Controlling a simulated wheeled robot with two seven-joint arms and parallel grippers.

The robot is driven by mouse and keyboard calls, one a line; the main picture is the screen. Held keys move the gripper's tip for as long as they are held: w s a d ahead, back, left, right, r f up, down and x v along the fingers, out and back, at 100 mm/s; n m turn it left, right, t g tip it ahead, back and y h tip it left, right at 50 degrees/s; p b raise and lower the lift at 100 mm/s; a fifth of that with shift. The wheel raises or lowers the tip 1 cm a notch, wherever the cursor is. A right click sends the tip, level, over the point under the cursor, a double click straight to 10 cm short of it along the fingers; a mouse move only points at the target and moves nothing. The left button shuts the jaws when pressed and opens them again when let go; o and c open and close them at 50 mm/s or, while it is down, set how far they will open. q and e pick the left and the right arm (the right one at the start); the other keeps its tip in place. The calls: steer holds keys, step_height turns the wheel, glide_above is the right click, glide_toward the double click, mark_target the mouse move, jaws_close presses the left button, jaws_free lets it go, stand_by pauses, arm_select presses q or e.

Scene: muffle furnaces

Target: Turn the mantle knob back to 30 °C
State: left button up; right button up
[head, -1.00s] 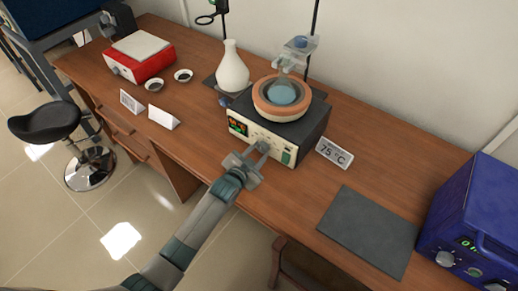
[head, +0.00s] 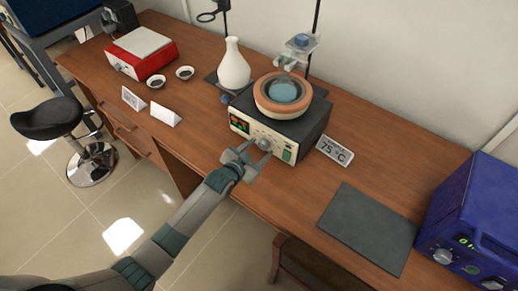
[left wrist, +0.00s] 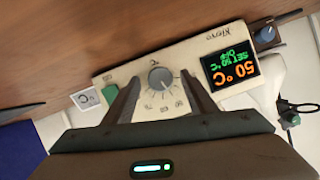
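The heating mantle (head: 300,133) is a dark box with a cream front panel, an orange-rimmed bowl and a flask on top. Its round grey knob (left wrist: 160,79) sits on the panel, and also shows in the head view (head: 265,145). The display (left wrist: 231,76), upside down in the left wrist view, reads 50 °C in orange; the smaller green set line seems to read 50 °C too. My left gripper (head: 250,155) is open in front of the panel. Its fingers (left wrist: 161,97) stand apart on both sides of the knob, with visible gaps to it. My right gripper is out of view.
A 75 °C card (head: 334,150) stands right of the mantle. A dark mat (head: 368,228) and blue furnace (head: 475,225) are to the right. A red hotplate (head: 142,56) stands far left.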

arm_select(q)
steer(key=shift+s+a, duration=0.1)
steer(key=shift+s, duration=0.05)
steer(key=b+v, duration=0.3)
steer(key=v, duration=1.4)
steer(key=shift+a, duration=0.1)
